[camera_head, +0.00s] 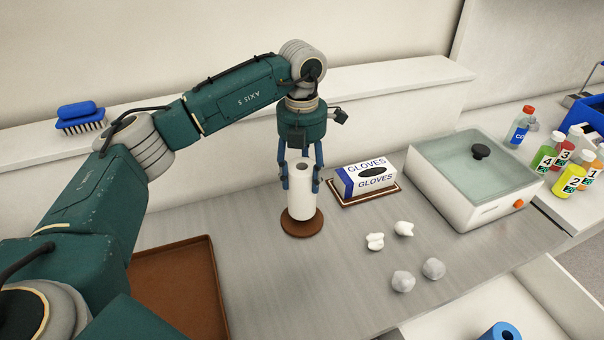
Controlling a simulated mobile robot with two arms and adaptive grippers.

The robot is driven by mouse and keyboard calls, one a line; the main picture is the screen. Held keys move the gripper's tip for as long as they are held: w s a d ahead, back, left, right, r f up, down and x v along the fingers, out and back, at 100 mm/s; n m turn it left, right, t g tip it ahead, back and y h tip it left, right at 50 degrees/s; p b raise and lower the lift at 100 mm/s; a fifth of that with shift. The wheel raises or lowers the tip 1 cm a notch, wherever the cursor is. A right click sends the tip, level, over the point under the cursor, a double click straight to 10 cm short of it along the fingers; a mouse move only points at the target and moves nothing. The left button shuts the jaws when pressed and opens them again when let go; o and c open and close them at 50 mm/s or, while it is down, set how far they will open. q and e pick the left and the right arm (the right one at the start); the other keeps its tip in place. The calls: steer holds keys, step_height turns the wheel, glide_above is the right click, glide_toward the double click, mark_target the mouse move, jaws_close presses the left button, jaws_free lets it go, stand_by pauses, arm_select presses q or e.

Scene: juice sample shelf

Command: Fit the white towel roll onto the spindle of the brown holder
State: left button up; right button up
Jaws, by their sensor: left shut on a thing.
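My left gripper (301,187) points down and is shut on the upper part of the white towel roll (302,205), with its blue fingers on either side. The roll is upright, and the dark hole in its top shows between the fingers. Below it is the round base of the brown holder (302,228) on the grey counter. The roll's lower end appears at or just above the base. The spindle is hidden, so I cannot tell how far it is inside the roll. My right gripper is not in view.
A gloves box (366,178) on a brown tray stands right of the holder. Crumpled white and grey pieces (404,281) lie in front. A brown tray (178,288) is at left, a lidded bath (476,180) at right. Numbered bottles (569,179) stand far right.

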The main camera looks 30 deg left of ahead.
arm_select(q)
steer(key=shift+f+b, duration=0.85)
steer(key=shift+f, duration=0.5)
stand_by(0.4)
steer(key=o, duration=1.4)
steer(key=shift+r, duration=0.1)
step_height(320, 180, up, 12)
